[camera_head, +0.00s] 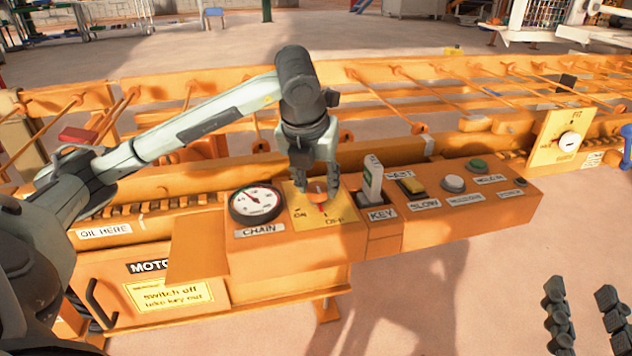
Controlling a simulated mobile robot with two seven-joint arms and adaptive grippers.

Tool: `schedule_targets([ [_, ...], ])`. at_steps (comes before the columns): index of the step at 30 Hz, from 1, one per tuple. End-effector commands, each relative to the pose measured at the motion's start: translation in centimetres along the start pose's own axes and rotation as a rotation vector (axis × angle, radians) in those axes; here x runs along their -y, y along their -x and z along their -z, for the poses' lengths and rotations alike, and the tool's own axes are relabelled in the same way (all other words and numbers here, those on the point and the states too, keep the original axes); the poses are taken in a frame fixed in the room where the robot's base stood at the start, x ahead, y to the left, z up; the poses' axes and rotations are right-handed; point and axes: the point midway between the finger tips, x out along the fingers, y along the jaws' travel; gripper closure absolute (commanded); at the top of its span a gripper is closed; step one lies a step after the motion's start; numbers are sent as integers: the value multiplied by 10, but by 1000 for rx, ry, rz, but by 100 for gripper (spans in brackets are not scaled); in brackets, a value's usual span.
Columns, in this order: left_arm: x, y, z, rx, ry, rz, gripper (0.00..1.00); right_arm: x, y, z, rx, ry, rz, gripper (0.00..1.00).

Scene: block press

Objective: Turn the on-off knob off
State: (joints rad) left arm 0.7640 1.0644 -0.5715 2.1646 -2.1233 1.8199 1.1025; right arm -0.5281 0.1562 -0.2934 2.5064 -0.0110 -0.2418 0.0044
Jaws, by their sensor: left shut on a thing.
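The on-off knob (319,187) is orange-red and sits on a yellow plate (308,216) on top of the orange control box. The plate has an ON label at its left and an OFF label at its right. My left gripper (317,190) comes down from above and is shut on the knob, hiding most of it. I cannot tell exactly which way the knob points. My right gripper (584,318) shows at the lower right as two dark fingers, spread apart and empty, well away from the box.
A round CHAIN gauge (256,203) is left of the plate. A yellow dial panel (559,140) stands farther right. The floor in front of the box is clear.

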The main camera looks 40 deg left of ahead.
Motion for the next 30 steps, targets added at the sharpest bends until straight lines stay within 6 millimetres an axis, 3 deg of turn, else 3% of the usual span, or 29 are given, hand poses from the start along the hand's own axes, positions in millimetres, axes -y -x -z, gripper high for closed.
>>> schedule_targets([
  [9,1,0,0,0,108,-43,92,0,0,0,1,0,0,60],
  [25,1,0,0,0,130,-52,92,0,0,-1,5,1,0,60],
  [26,1,0,0,0,129,-52,61,0,0,-1,5,1,0,60],
  [30,1,0,0,0,129,-52,44,0,0,-1,5,1,0,60],
])
